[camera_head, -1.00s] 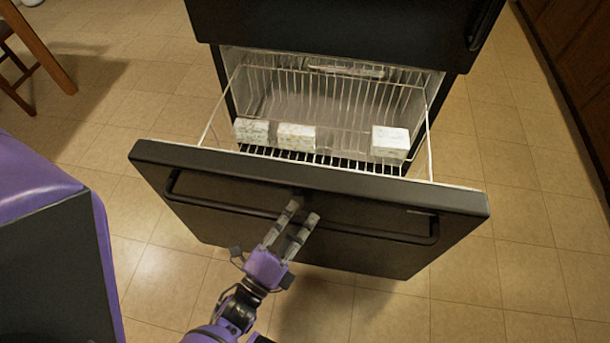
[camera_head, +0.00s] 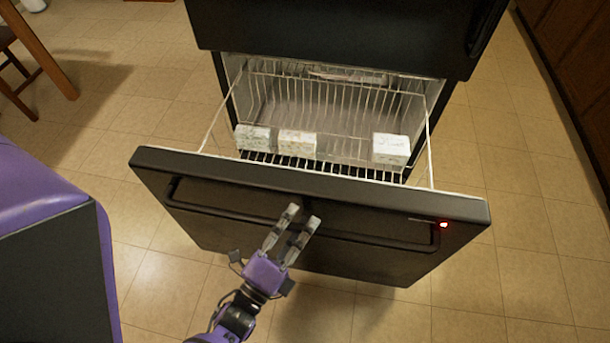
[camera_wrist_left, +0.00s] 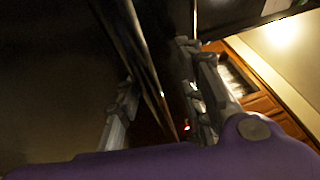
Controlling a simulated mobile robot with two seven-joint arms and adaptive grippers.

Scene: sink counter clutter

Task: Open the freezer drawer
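The black freezer drawer (camera_head: 380,263) at the bottom of the black fridge stands pulled out, with its wire basket showing behind the front. A long dark handle bar (camera_head: 215,209) runs across the front. My left gripper (camera_head: 302,214) is at the middle of this handle, its two grey fingers pointing up at the front. In the left wrist view the dark bar (camera_wrist_left: 140,45) passes between the fingers (camera_wrist_left: 165,100), which stand apart with a gap beside the bar. My right gripper is not in view.
Several white boxes, one of them on the right (camera_head: 391,149), lie in the basket. A small red light (camera_head: 444,225) shows on the drawer front. A wooden chair or table leg (camera_head: 45,50) stands at the upper left, brown cabinets (camera_head: 575,60) at the right. Tiled floor around the drawer is clear.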

